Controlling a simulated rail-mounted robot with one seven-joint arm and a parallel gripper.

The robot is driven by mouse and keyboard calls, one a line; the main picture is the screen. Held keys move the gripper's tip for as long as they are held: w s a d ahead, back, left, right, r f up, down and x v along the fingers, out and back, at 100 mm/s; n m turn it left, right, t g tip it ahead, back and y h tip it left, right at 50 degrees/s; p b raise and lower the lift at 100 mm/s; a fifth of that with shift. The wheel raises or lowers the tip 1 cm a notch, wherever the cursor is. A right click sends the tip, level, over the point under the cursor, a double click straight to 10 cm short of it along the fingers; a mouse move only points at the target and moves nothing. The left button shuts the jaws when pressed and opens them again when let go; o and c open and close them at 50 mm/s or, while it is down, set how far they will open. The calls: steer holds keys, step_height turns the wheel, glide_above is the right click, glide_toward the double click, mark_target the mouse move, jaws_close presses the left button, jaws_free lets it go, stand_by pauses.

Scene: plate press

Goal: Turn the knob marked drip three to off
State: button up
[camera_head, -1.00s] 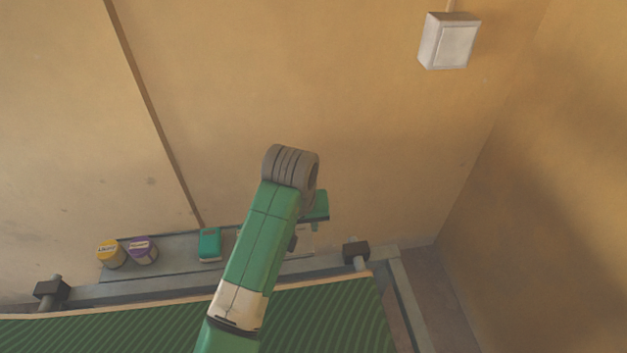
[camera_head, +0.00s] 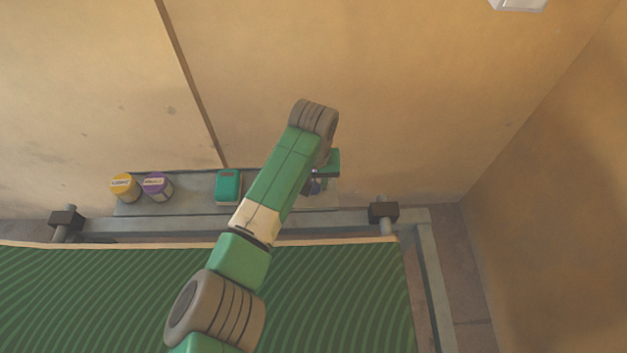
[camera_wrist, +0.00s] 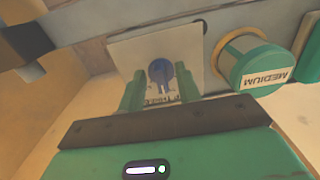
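In the wrist view, a round blue knob (camera_wrist: 160,71) with a darker bar across it sits on a pale square plate (camera_wrist: 125,52). Printed letters under the knob are partly hidden; I cannot read the whole label. My gripper (camera_wrist: 160,84) is open, with one green finger on each side of the knob in the picture. I cannot tell whether the fingers touch it or how far off it is. In the head view, my arm hides most of the gripper and the plate, and I cannot make out the knob there.
In the wrist view, a green, yellow-rimmed cylinder marked MEDIUM (camera_wrist: 258,68) stands close beside the plate. In the head view, a yellow jar (camera_head: 124,187), a purple jar (camera_head: 157,187) and a green box (camera_head: 228,186) line the grey ledge (camera_head: 193,196), behind the green striped surface (camera_head: 335,300).

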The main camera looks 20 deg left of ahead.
jaws_close()
steer(key=shift+r+n+p, duration=0.15)
steer(key=shift+n+p, duration=0.15)
steer(key=shift+p, duration=0.25)
steer(key=shift+d+n+p, duration=0.1)
steer(key=shift+n+p, duration=0.2)
steer(key=shift+p, duration=0.05)
steer(key=shift+r+n+p, duration=0.1)
steer(key=shift+n+p, duration=1)
steer(key=shift+p, duration=0.15)
steer(key=n+p, duration=0.2)
steer(key=n, duration=0.1)
steer(key=shift+w+d, duration=0.1)
steer(key=shift+w, duration=0.05)
steer(key=shift+w+f+n+p, duration=0.1)
steer(key=shift+n+p, duration=0.1)
steer(key=shift+n, duration=0.65)
steer(key=shift+f+n+p, duration=0.1)
steer(key=shift+n+p, duration=0.05)
steer(key=shift+n, duration=0.7)
